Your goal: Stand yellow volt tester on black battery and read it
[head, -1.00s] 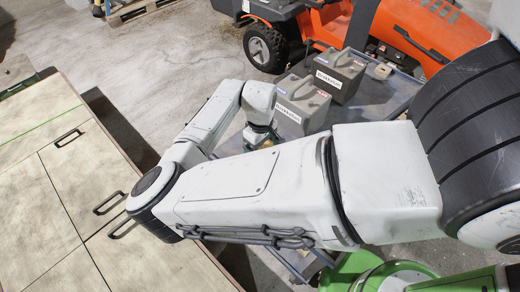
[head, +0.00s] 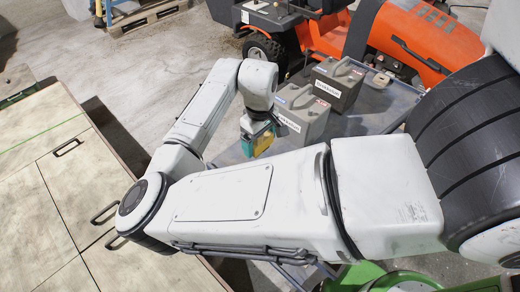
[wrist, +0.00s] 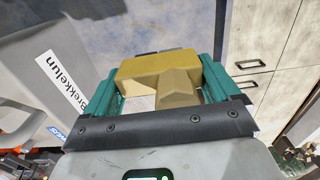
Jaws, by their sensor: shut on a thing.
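The yellow volt tester (wrist: 152,67) is a yellow block between the teal jaws of my gripper (wrist: 160,80) in the wrist view. My gripper (head: 260,138) is shut on it, and the yellow tester (head: 264,144) also shows in the head view, partly hidden by the jaws. The near battery (wrist: 45,75) fills the left of the wrist view. The tester is apart from both batteries.
The batteries stand on a grey-blue cart top (head: 375,105) with a small object (head: 381,80) near its back edge. An orange mower (head: 415,40) stands behind. A pale wooden cabinet (head: 60,185) is at left, and a green object (head: 375,278) is at the bottom.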

